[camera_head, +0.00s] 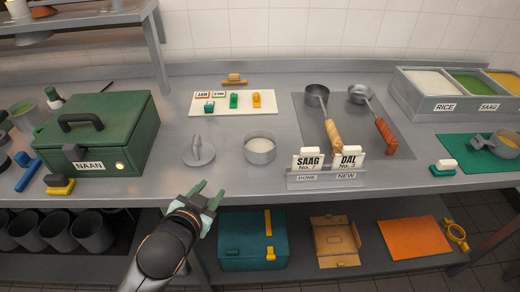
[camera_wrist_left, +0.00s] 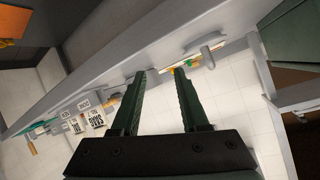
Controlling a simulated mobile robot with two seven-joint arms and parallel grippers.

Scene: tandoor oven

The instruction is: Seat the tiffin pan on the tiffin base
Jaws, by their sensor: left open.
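A round grey metal pan (camera_head: 260,152) with pale contents stands on the counter left of the ticket holder; it looks like the tiffin pan. Left of it is a flat grey disc with an upright post (camera_head: 200,155); it may be the tiffin base, but I cannot tell for certain. The two stand apart. My left gripper (camera_head: 208,193) is open and empty at the counter's front edge, nearer than both. Its spread fingers also show in the left wrist view (camera_wrist_left: 160,76), with nothing between them. My right gripper is not in view.
A green NAAN box (camera_head: 118,130) stands at left. The SAAG and DAL ticket holder (camera_head: 325,181) sits at the front edge. A white board (camera_head: 233,104) with small coloured pieces lies behind, and ladles rest on a grey mat (camera_head: 365,145). A teal box (camera_head: 245,240) is on the lower shelf.

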